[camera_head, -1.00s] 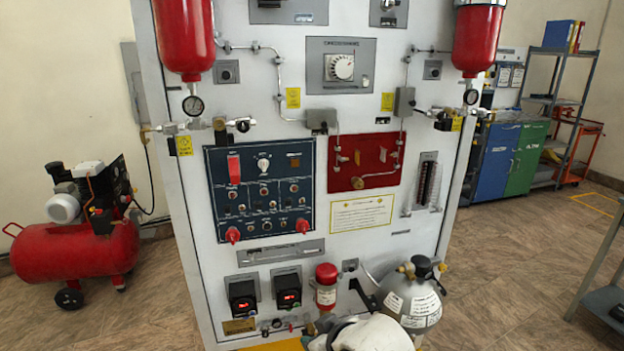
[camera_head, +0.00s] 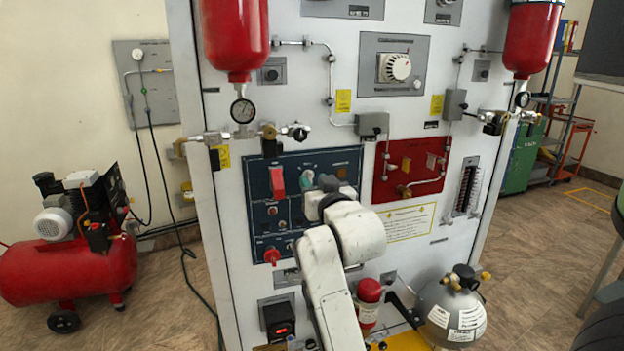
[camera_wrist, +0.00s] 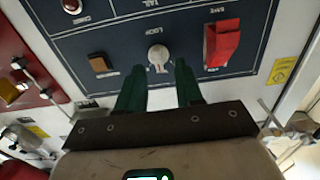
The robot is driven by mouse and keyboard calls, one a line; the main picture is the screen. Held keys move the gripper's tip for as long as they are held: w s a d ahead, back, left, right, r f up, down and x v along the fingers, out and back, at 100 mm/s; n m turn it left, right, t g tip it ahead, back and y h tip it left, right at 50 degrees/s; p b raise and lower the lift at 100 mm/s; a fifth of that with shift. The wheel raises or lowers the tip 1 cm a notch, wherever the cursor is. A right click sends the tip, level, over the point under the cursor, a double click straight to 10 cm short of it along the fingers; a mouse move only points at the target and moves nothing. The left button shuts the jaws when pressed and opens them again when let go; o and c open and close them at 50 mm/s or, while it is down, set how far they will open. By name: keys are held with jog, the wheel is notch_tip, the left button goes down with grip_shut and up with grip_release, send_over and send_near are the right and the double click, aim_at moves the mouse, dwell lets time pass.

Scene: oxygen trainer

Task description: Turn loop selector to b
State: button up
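The loop selector is a white rotary knob (camera_wrist: 158,55) on the dark blue control panel (camera_head: 262,215), seen upside down in the wrist view. A label beside it is hard to read, and I cannot tell its exact pointer setting. My gripper (camera_wrist: 159,66) has two green fingers, spread apart and pointing at the panel, one on each side of the knob's lower edge. I cannot tell whether they touch it. In the head view my gripper (camera_head: 311,182) is in front of the panel's upper middle and hides most of the knob.
A red guarded switch (camera_wrist: 221,43) is close to the right finger in the wrist view. An amber square (camera_wrist: 101,63) is left of the fingers. The red panel (camera_head: 405,190) with pipes is right of my arm. A grey gas sphere (camera_head: 450,310) stands at lower right.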

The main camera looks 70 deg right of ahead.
aim_at(309, 177)
jog(key=shift+x, duration=1.15)
jog(key=shift+s, duration=0.1)
jog(key=shift+c, duration=0.4)
grip_shut()
